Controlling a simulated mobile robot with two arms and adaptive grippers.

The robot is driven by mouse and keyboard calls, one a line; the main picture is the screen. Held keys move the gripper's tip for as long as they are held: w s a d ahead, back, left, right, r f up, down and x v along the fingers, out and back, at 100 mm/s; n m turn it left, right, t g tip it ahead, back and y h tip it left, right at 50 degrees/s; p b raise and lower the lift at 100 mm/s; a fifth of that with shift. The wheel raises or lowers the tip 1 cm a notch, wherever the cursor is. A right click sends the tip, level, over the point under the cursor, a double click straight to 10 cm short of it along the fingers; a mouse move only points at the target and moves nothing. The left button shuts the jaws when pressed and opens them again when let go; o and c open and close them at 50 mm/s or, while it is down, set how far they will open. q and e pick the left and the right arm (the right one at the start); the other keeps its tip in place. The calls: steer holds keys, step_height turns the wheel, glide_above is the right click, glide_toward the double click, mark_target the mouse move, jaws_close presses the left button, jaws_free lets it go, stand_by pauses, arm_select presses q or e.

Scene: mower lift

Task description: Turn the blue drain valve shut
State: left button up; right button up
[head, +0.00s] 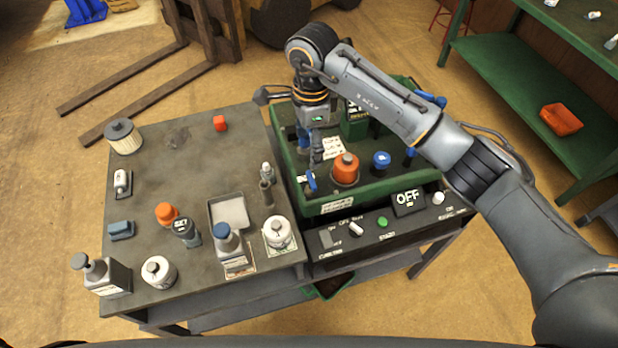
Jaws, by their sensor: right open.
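A small blue valve handle (311,181), which looks like the drain valve, sits at the front left of the green machine (350,206). A pale fitting is beside it. My right gripper (312,158) points down over the machine's left part, just above and behind the blue handle. It is open and holds nothing that I can see. I cannot tell whether its fingertips touch the handle. The handle's exact angle is too small to read. My left gripper is not in view.
An orange-red cap (345,170) and a blue cap (381,160) stand close right of the handle.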

mark_target(312, 178)
steer(key=f+p, duration=0.1)
steer(key=f, duration=0.3)
steer(key=f+p, duration=0.1)
steer(key=f, duration=0.3)
steer(key=f+p, duration=0.2)
steer(key=f, duration=0.2)
steer(key=shift+d+f, duration=0.3)
steer(key=shift+f, duration=0.5)
steer(key=shift+c, duration=0.2)
steer(key=c, duration=1.1)
steer(key=shift+w, duration=0.1)
steer(key=shift+c, duration=0.2)
